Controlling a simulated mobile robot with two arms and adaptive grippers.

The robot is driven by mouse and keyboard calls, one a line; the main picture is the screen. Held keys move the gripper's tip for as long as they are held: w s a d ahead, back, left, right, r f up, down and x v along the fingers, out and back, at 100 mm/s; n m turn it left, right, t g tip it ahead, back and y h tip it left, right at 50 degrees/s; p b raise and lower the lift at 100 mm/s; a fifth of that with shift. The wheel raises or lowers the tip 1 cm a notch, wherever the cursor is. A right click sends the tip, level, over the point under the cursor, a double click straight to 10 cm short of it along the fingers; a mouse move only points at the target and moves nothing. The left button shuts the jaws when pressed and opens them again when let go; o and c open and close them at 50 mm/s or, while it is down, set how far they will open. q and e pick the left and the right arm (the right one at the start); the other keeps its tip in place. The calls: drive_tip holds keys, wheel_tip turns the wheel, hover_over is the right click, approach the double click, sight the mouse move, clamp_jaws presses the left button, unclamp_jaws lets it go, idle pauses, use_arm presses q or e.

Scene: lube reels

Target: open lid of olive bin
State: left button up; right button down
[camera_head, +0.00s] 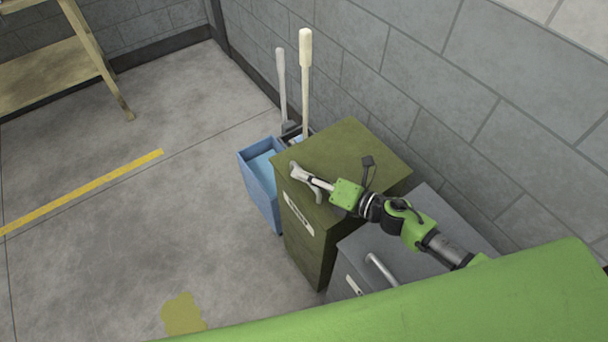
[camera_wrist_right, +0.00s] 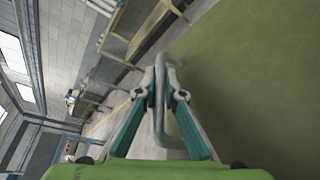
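The olive bin (camera_head: 310,250) stands against the block wall with its flat lid (camera_head: 350,145) down. A pale grey curved handle (camera_head: 300,173) is at the lid's front edge. My right gripper (camera_head: 312,181) reaches over the lid from the right, with its fingers at this handle. In the right wrist view the fingers (camera_wrist_right: 162,80) converge closely on both sides of the grey handle bar (camera_wrist_right: 160,120); they look closed on it. The olive lid surface (camera_wrist_right: 250,70) fills the right of that view. My left gripper is not in view.
A blue open bin (camera_head: 262,180) stands left of the olive bin, with long-handled tools (camera_head: 305,80) behind. A grey bin (camera_head: 430,205) with a handle is on the right.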

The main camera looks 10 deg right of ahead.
drive_tip(key=shift+r, duration=0.15)
drive_tip(key=w+d+r+m+t+y, duration=0.1)
drive_tip(key=w+d+r+m, duration=0.1)
drive_tip(key=d+r+m, duration=0.2)
drive_tip(key=w+d+r+m+t+y+p, duration=0.1)
drive_tip(key=w+d+r+m, duration=0.2)
drive_tip(key=d+r, duration=0.5)
drive_tip(key=w+d+r+m+t+y, duration=0.1)
drive_tip(key=d+r+m, duration=0.4)
drive_tip(key=r, duration=0.5)
drive_tip(key=shift+w+d+r+t, duration=0.35)
drive_tip(key=shift+w+d+t, duration=0.05)
drive_tip(key=shift+w+d, duration=0.45)
drive_tip(key=c, duration=2.4)
unclamp_jaws()
